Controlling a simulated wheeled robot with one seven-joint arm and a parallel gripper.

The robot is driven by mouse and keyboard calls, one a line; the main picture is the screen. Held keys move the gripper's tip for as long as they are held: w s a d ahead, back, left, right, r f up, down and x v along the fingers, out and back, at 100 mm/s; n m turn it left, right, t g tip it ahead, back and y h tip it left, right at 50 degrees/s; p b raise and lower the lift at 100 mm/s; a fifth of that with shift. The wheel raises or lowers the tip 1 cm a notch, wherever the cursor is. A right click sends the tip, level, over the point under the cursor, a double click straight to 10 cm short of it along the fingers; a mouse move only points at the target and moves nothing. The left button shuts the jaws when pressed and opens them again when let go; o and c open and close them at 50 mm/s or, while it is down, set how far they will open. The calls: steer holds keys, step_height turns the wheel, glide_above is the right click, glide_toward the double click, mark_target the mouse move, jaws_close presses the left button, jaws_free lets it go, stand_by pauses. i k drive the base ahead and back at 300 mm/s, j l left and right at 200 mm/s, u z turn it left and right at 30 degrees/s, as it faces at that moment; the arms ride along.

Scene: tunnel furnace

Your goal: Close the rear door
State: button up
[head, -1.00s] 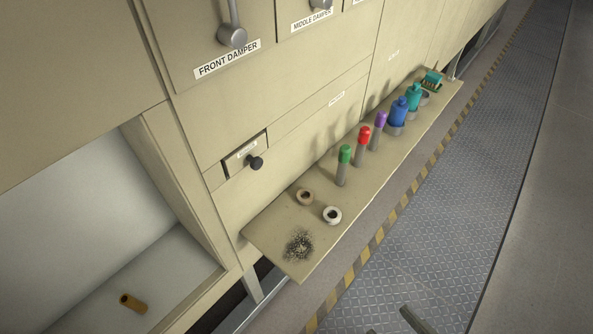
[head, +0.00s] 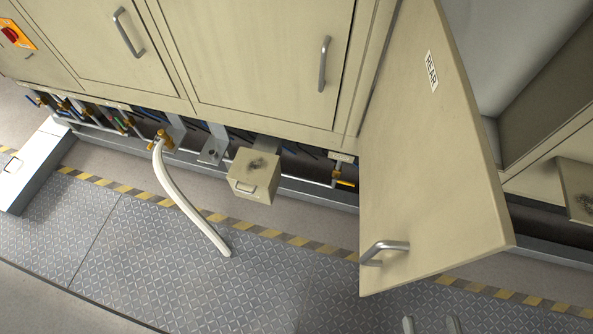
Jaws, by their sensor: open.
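The rear door (head: 430,150) is a large beige panel labelled REAR, and it stands open, swung out from the furnace front. Its metal handle (head: 385,252) is near the door's lower edge in the picture. Behind the door on the right, part of the open compartment (head: 530,45) shows a pale inside; the door hides the rest. My gripper (head: 430,326) shows only as two fingertips at the bottom edge, apart and empty, below the door and not touching it.
A closed cabinet door (head: 260,55) is left of the rear door. Below are valves, a small beige box (head: 252,177) and a white hose (head: 185,200) reaching onto the metal walkway (head: 150,255). The walkway's front is mostly clear.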

mark_target(432, 201)
steer(key=k+j+u, duration=0.1)
steer(key=k+u, duration=0.25)
steer(key=k+j+u, duration=0.2)
steer(key=k+u, duration=0.15)
steer(key=k, duration=0.15)
